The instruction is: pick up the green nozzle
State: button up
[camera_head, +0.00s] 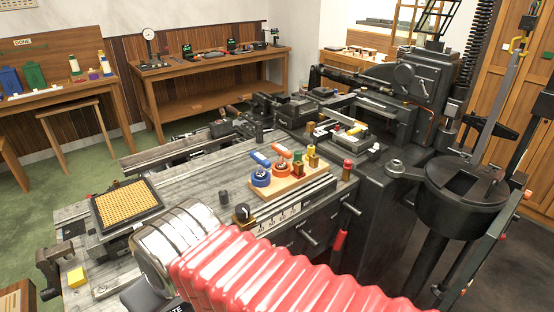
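A small green piece (297,158), likely the green nozzle, stands upright on a light wooden block (288,191) on the grey bench top. It is small in the picture, so its exact shape is hard to tell. My arm, with a red ribbed sleeve, fills the lower foreground. My gripper's fingertips are not visible.
A tray of yellow pieces (127,204) lies at the bench's left. A dark knob (243,212) stands in front of the wooden block. A red-topped piece (347,168) is to its right. Dark casting machinery (410,85) rises behind. Bare bench lies left of the block.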

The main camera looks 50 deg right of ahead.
aim_at(298, 154)
jog(key=u, duration=1.7)
jog(key=k, duration=1.85)
jog(key=z, duration=1.15)
